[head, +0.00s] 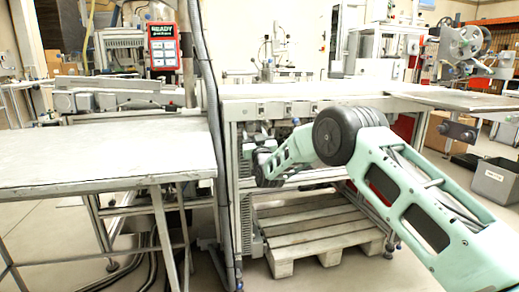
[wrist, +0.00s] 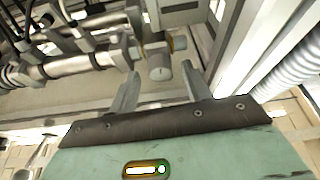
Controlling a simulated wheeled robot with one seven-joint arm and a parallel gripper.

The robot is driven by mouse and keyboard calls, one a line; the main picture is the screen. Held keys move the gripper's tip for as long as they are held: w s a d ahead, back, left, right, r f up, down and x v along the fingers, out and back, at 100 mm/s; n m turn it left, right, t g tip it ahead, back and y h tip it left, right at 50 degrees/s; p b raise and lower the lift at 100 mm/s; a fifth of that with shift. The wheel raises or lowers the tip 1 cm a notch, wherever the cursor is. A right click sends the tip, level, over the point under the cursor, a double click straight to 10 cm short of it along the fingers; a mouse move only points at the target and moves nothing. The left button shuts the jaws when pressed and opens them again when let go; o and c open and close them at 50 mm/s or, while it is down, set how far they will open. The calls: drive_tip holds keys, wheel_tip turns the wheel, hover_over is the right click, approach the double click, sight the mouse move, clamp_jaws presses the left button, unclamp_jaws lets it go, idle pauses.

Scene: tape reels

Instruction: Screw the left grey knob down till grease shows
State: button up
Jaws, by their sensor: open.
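A grey cylindrical knob (wrist: 160,68) with a brass-coloured collar shows in the wrist view, its round end face towards the camera. I cannot tell from this view whether it is the left one of a set. My gripper (wrist: 161,76) is open, with one finger to each side of the knob's end in the picture. I see no clear contact between the fingers and the knob. No grease can be made out. In the head view my gripper (head: 262,160) is at the machine frame under the bench edge, and the knob is too small or hidden to make out.
Metal pipes and fittings (wrist: 75,62) lie left of the knob. A light upright profile (wrist: 255,55) and a ribbed hose (wrist: 290,65) are close on the right. In the head view, a wooden pallet (head: 310,228) lies below and a bare table (head: 100,155) stands left.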

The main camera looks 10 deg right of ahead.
drive_tip(key=p+v, duration=0.2)
drive_tip(key=v, duration=1.5)
drive_tip(key=shift+w+a, duration=0.1)
